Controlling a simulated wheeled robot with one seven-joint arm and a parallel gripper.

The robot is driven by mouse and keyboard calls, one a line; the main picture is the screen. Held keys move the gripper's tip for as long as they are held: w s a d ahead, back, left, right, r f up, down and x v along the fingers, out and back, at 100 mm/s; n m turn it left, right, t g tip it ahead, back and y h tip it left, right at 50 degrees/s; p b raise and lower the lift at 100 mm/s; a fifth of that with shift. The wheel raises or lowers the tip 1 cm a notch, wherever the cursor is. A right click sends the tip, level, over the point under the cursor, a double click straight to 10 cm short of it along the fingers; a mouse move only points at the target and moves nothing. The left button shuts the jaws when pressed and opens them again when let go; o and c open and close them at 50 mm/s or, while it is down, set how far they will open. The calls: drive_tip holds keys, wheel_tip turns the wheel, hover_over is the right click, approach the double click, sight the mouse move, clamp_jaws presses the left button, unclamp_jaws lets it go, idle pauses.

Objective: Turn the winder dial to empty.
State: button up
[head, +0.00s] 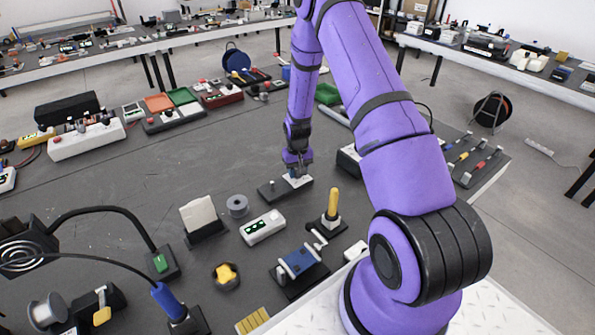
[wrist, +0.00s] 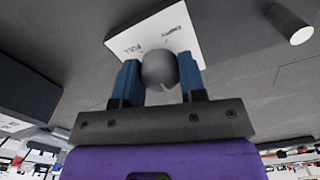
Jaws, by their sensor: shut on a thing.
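The winder dial is a round grey knob (wrist: 160,68) on a white plate (wrist: 196,30), in the upper middle of the wrist view. The plate carries the printed words FULL, at left, and EMPTY, at right. In the head view the white plate (head: 299,181) sits on a dark base (head: 283,191) near the middle of the table. My gripper (wrist: 160,80) is shut on the knob, with one blue finger on each side. In the head view my gripper (head: 297,168) points down at the plate and hides the knob. I cannot tell which word the knob points to.
A grey spool (head: 238,206), a white device with a green display (head: 263,228) and a yellow-handled lever (head: 332,204) stand nearby in front.

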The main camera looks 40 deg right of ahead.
drive_tip(key=n, duration=0.6)
drive_tip(key=shift+w, duration=0.1)
drive_tip(key=n, duration=0.6)
drive_tip(key=shift+n, duration=0.3)
drive_tip(key=n, duration=1.3)
drive_tip(key=o, duration=0.9)
drive_tip(key=shift+r, duration=0.1)
